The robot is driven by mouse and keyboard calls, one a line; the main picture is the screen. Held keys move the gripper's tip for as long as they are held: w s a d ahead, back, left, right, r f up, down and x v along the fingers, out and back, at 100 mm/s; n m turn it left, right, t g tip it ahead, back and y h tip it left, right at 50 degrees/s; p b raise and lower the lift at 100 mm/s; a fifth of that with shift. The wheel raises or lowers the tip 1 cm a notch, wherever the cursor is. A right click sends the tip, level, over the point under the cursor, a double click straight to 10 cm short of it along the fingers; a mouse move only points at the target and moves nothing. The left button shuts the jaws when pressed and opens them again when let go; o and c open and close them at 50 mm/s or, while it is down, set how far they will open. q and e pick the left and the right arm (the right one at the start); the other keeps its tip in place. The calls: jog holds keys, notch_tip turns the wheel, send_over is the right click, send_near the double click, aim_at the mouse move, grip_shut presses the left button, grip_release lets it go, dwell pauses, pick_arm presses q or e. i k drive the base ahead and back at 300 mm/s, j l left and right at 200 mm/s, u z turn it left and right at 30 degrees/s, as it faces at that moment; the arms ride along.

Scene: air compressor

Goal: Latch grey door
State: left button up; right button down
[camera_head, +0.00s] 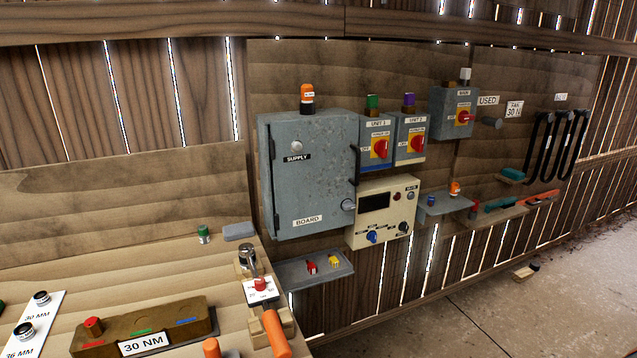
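The grey door (310,180) is the front of a weathered wall cabinet, marked "SUPPLY" at the top and "BOARD" near the bottom. It looks shut or nearly shut; I cannot tell whether a small gap is left. A dark vertical handle (355,165) is at its right edge. Neither of my grippers is in view.
A cream control box (382,212) adjoins the cabinet's lower right. Switch boxes (378,140) hang to the right. A grey shelf (300,272) with red and yellow pieces is below. A wooden bench (60,258) at the left holds an orange-handled tool (275,332) and a labelled block (150,325).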

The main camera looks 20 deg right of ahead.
aim_at(348, 205)
jog(key=l+z, duration=0.2)
jog(key=l, duration=1.7)
jog(key=i+l, duration=0.1)
jog(key=l, duration=0.4)
jog(key=i+l+z, duration=0.15)
jog(key=l, duration=0.3)
